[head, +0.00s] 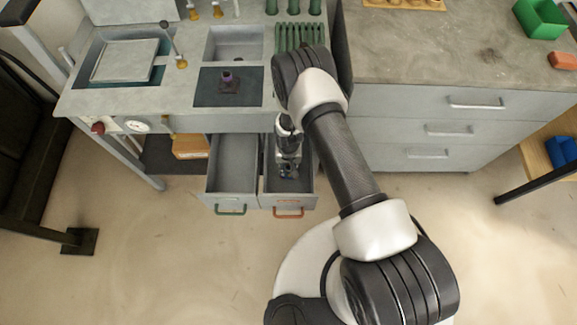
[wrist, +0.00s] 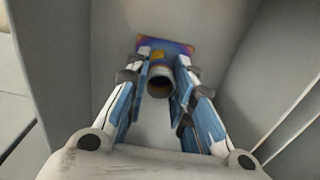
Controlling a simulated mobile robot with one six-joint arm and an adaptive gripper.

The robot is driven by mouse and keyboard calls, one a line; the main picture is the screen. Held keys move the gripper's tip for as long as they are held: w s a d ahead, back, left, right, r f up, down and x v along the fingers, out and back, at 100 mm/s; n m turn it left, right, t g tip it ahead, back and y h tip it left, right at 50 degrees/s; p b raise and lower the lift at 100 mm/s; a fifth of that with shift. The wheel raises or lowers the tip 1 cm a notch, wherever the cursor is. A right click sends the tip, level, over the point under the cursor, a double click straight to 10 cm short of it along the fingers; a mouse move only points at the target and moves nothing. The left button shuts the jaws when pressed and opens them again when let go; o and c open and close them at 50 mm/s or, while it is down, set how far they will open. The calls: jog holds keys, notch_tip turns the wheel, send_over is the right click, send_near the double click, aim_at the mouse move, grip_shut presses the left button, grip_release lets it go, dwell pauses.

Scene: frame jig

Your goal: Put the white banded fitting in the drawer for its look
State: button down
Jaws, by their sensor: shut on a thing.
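My gripper (wrist: 160,82) is shut on a short, hollow, tube-like fitting (wrist: 160,74), whose open end faces the wrist camera. Its band cannot be made out. In the head view my gripper (head: 288,168) points down inside the open right drawer (head: 308,186), which has an orange handle (head: 289,212). The left drawer (head: 222,187), with a green handle (head: 230,210), is also open and looks empty. The fitting cannot be told apart in the head view. A purple and orange patch (wrist: 178,46) shows just beyond the fingertips; what it belongs to is unclear.
Grey drawer walls (wrist: 60,50) stand close on both sides of my gripper. Above is the bench with a sink (head: 233,43) and a dark plate (head: 212,90) bearing a small purple-topped piece. A grey cabinet (head: 450,128) stands at the right. The floor in front is clear.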

aim_at(289, 167)
jog(key=c, duration=1.4)
grip_release()
notch_tip(289, 167, up, 12)
jog(key=p, duration=0.4)
jog(key=shift+r, duration=0.15)
